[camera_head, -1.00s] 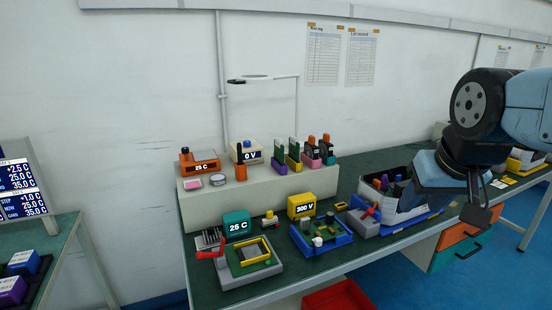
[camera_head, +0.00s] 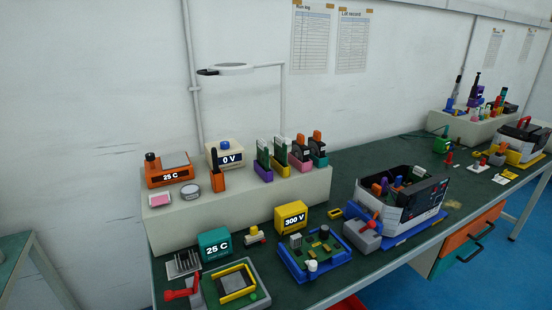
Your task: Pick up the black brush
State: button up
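I cannot pick out the black brush for certain. A thin dark upright piece stands with an orange block (camera_head: 218,180) at the front of the raised cream shelf (camera_head: 250,206). Tall dark upright items (camera_head: 475,84) stand in a far group at the right end of the bench, too small to tell apart. The white box with a dark panel (camera_head: 400,212) holds several coloured items, partly hidden by its walls. My gripper is not in view now.

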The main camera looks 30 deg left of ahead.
aim_at(215, 155)
jog(key=u, duration=0.7)
jog(key=i, duration=0.1)
jog(key=z, duration=1.5)
jog(key=k, duration=1.9)
jog(key=u, duration=2.1)
jog(key=i, duration=1.05)
jog(key=z, duration=0.05)
